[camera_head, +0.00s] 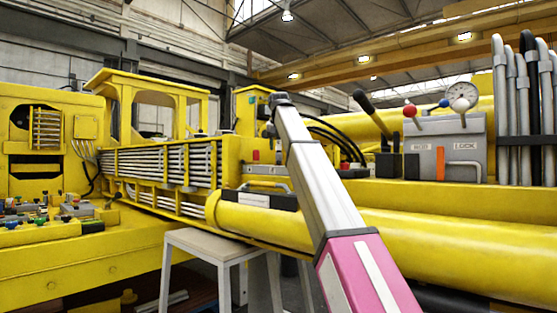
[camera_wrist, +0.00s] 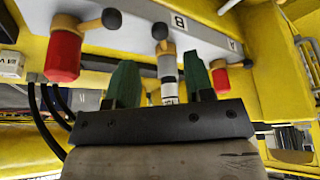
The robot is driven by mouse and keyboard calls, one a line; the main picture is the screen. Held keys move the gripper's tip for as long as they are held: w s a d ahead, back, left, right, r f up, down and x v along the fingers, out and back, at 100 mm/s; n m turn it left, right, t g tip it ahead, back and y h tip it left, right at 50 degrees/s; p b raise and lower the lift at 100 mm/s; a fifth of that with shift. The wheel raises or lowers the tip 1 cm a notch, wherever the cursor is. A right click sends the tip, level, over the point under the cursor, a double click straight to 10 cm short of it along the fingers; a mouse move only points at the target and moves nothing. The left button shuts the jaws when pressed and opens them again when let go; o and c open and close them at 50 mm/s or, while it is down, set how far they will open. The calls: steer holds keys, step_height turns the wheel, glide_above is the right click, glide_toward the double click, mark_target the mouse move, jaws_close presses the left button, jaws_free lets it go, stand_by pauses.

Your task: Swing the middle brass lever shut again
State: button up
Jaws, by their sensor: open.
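In the wrist view my gripper (camera_wrist: 158,68) is open, with two green fingers standing apart on a dark bar. The middle valve (camera_wrist: 167,75), a grey body with black and white bands, shows between the fingers. Its lever (camera_wrist: 160,32) has a dark round knob and points toward the camera; its exact angle is hard to tell. The fingers appear to flank the valve; I cannot tell whether they touch it. The valve's lower end is hidden behind the gripper bar. In the head view the gripper and this valve cannot be made out.
A red-capped valve (camera_wrist: 62,52) with a dark-knobbed lever (camera_wrist: 111,18) hangs at the left, another red one (camera_wrist: 220,80) at the right. Black hoses (camera_wrist: 50,115) run below left.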

mark_target(279, 163)
steer(key=x, duration=0.5)
steer(key=shift+w+f, duration=0.1)
steer(key=shift+f, duration=0.25)
jaws_close()
